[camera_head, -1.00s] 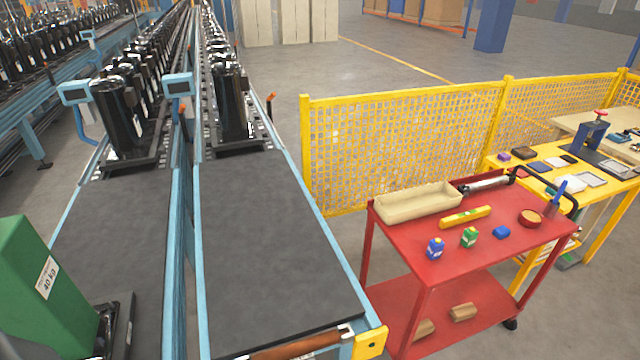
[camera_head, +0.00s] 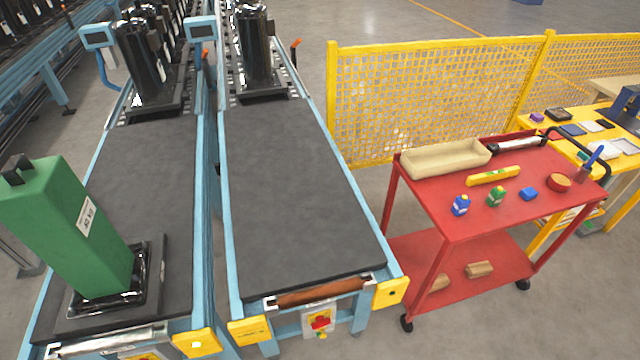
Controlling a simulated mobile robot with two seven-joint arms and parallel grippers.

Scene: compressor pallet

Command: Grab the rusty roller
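The rusty roller (camera_head: 321,292) is a brown, rust-coloured cylinder. It lies across the front end of the right conveyor (camera_head: 290,200), between two yellow end brackets. Its whole length shows and nothing covers it. A shiny metal roller (camera_head: 108,341) sits at the matching front end of the left conveyor (camera_head: 150,170). Neither of my grippers is in the head view.
A green 40 kg block (camera_head: 70,225) stands on a black base on the left conveyor. A red cart (camera_head: 450,200) with a tray, bottles and tools stands to the right. A yellow mesh fence (camera_head: 430,100) is behind it. Black compressors (camera_head: 255,45) stand farther back.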

